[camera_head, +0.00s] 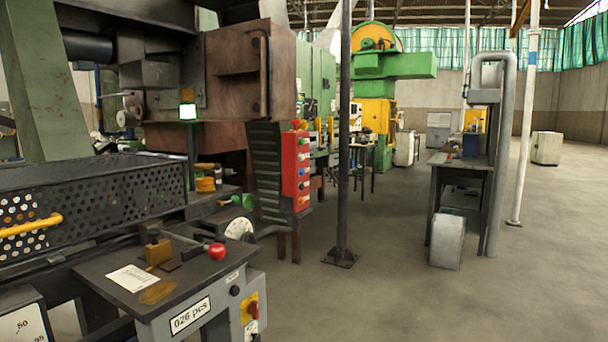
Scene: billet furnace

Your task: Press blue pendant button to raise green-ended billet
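A red box with a column of small coloured buttons (296,168), which looks like the pendant, hangs upright near the middle, beside a dark ribbed panel. Its buttons are too small for me to tell for certain which one is blue. A small green-ended piece (245,201) lies low at the machine, left of the red box; it may be the billet, but most of its body is hidden. My gripper is not in view.
A grey control desk (150,275) with a red knob (217,251) and a perforated guard (100,195) fill the left foreground. A dark post (343,150) stands just right of the red box. A workbench (462,165) stands at right. The right foreground floor is clear.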

